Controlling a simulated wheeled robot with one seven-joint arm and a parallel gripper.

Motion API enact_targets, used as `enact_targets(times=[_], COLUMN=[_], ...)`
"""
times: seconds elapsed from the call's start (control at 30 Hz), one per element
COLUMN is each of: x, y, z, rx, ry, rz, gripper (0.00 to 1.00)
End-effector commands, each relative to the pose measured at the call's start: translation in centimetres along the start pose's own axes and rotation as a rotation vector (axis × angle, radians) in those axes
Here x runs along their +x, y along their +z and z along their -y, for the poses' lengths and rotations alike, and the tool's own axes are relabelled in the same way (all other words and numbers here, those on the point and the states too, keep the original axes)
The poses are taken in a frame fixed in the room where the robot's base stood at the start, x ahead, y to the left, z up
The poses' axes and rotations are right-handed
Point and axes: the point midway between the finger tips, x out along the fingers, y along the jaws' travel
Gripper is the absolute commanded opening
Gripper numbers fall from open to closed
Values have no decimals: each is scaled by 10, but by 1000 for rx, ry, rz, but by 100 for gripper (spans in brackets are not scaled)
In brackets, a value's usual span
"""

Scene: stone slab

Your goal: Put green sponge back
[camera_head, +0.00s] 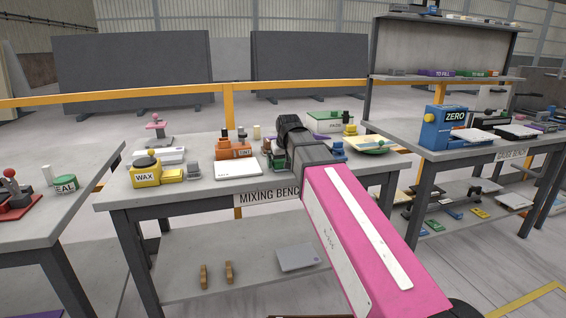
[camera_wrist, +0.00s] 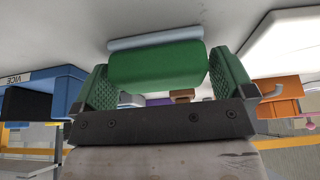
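The green sponge (camera_wrist: 157,65) is a green block between the two green textured fingers of my gripper (camera_wrist: 160,70) in the wrist view.
Near my gripper are an orange caddy (camera_head: 233,151), a white slab (camera_head: 238,170) and a blue vice (camera_wrist: 45,90). A yellow wax tub (camera_head: 146,172) stands at left.

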Motion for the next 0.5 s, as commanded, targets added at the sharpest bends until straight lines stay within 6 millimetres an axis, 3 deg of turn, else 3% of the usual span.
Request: enact_targets(times=[0.23,0.5], x=[-18,-60], y=[-1,-1], z=[0,0], rx=[0,0], ry=[0,0], rz=[-2,-3], gripper=[100,100])
